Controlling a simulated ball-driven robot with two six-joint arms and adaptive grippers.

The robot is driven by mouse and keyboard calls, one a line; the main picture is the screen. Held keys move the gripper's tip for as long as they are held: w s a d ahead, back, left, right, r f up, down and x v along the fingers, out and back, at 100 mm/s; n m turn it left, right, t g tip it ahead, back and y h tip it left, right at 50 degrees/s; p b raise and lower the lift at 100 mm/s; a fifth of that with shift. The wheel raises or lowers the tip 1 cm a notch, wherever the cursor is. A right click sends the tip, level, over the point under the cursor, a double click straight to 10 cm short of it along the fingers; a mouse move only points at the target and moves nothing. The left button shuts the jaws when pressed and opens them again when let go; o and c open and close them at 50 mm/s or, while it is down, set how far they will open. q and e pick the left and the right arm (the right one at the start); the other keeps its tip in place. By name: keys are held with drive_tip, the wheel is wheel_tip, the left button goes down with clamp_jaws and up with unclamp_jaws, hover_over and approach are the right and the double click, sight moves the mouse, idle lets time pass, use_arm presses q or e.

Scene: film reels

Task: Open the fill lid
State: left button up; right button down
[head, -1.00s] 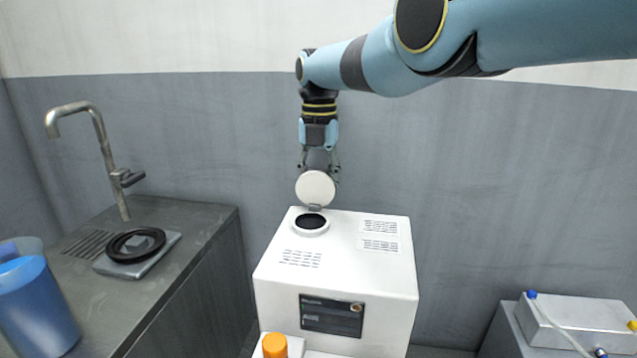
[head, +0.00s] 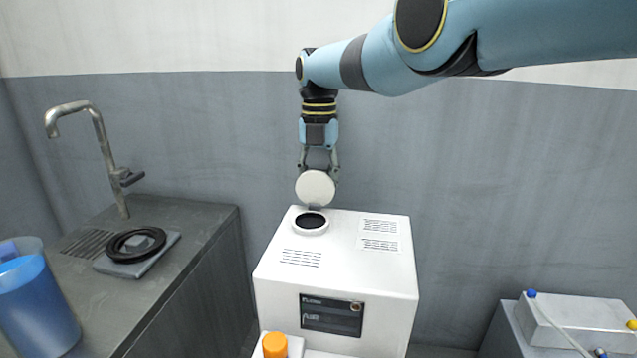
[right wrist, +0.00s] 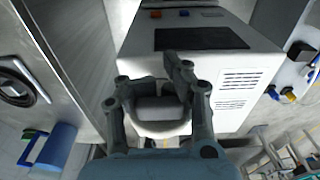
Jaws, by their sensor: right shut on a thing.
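The fill lid (head: 315,188) is a round white disc. It stands raised, near upright, at the back of the dark round fill opening (head: 311,221) on top of the white machine (head: 345,265). The opening is uncovered. My right gripper (head: 318,168) points down from above and is shut on the lid, its fingertips partly hidden behind the disc. In the right wrist view the fingers (right wrist: 155,76) reach toward the machine (right wrist: 125,45), with a pale rounded shape between and below them. My left gripper is not in view.
A grey counter (head: 185,215) with a tap (head: 100,150), a black ring (head: 136,245) and a blue jug (head: 35,310) stands at left. An orange cap (head: 274,345) is at the machine's front. A metal box (head: 580,322) is at right. The wall is close behind.

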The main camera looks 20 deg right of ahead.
drive_tip(key=shift+w+d+r, duration=0.1)
drive_tip(key=shift+w+r, duration=0.2)
drive_tip(key=shift+r, duration=0.25)
drive_tip(key=shift+w+d+r, duration=0.1)
drive_tip(key=shift+w+r, duration=0.15)
drive_tip(key=shift+r, duration=0.25)
drive_tip(key=c, duration=1.4)
unclamp_jaws()
drive_tip(key=shift+s+r, duration=0.15)
drive_tip(key=o, duration=0.5)
drive_tip(key=shift+s, duration=0.2)
drive_tip(key=shift+o, duration=0.9)
drive_tip(key=shift+a+f, duration=0.15)
drive_tip(key=shift+f, duration=0.1)
